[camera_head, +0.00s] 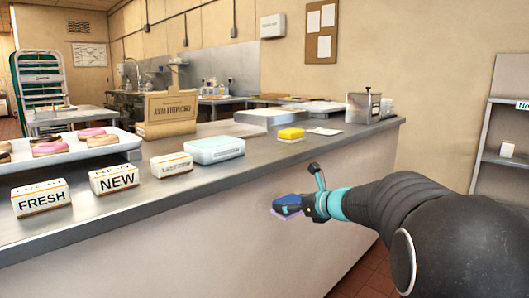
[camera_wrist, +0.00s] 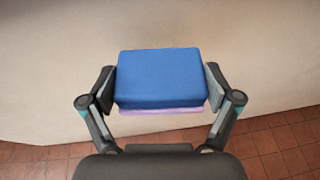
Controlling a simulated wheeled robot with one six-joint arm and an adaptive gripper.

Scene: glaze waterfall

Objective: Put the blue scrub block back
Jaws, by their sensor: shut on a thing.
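The blue scrub block (camera_wrist: 160,78) is blue with a thin purple layer on its far-lower side. My gripper (camera_wrist: 160,88) is shut on it, with a finger on each of its left and right sides in the wrist view. In the head view, my gripper (camera_head: 291,206) holds the blue block (camera_head: 286,202) in the air, in front of the counter's front panel and below the countertop edge. A yellow block (camera_head: 291,133) rests on the counter, above and behind my gripper in the picture.
A shelf (camera_head: 505,158) stands at right. Tiled floor (camera_wrist: 278,150) lies below.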

